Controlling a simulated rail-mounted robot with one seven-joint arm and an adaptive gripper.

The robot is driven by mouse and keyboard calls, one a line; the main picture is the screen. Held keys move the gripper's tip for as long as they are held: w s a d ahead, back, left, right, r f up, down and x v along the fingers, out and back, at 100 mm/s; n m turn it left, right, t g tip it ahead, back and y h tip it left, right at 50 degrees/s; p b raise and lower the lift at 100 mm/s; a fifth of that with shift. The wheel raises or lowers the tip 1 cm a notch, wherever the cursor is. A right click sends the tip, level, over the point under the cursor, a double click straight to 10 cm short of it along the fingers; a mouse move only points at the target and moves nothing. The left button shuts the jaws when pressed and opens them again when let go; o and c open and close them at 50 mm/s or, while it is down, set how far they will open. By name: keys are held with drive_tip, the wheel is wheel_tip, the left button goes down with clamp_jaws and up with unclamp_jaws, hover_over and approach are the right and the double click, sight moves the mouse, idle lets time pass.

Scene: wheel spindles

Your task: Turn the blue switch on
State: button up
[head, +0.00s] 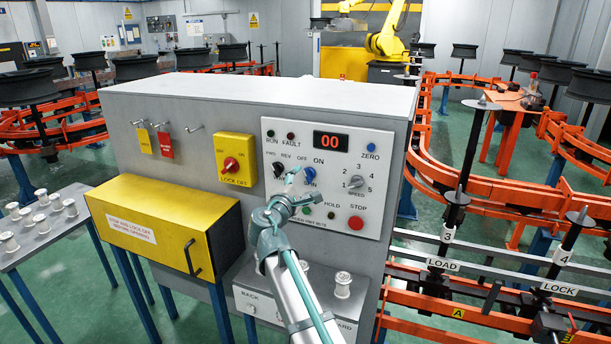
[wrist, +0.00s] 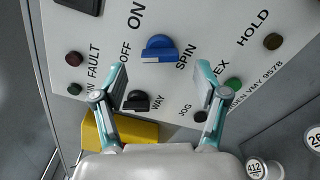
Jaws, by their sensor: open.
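The blue switch (head: 309,174) is a rotary knob labelled SPIN on the white control panel, with OFF and ON marked above it. In the wrist view the blue knob (wrist: 160,48) lies just beyond the fingers. Its raised ridge runs roughly left-right and seems nearer the OFF label than ON. My gripper (head: 300,190) is in front of the panel, just below and left of the knob, partly covering the panel. In the wrist view my gripper (wrist: 168,85) is open and empty, its fingers spread wide on either side of the knob's line. I see no contact with the knob.
A black switch (wrist: 140,101) lies close between the fingers in the wrist view. The panel also has a speed dial (head: 356,183) and a red stop button (head: 355,222). A yellow lock-off switch (head: 235,160) and yellow box (head: 170,225) are to the left.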

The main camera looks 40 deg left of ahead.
sight(307, 177)
drive_tip(key=shift+p+x, duration=0.35)
drive_tip(key=shift+x, duration=1.6)
drive_tip(key=shift+c, duration=0.2)
drive_tip(key=c, duration=1.1)
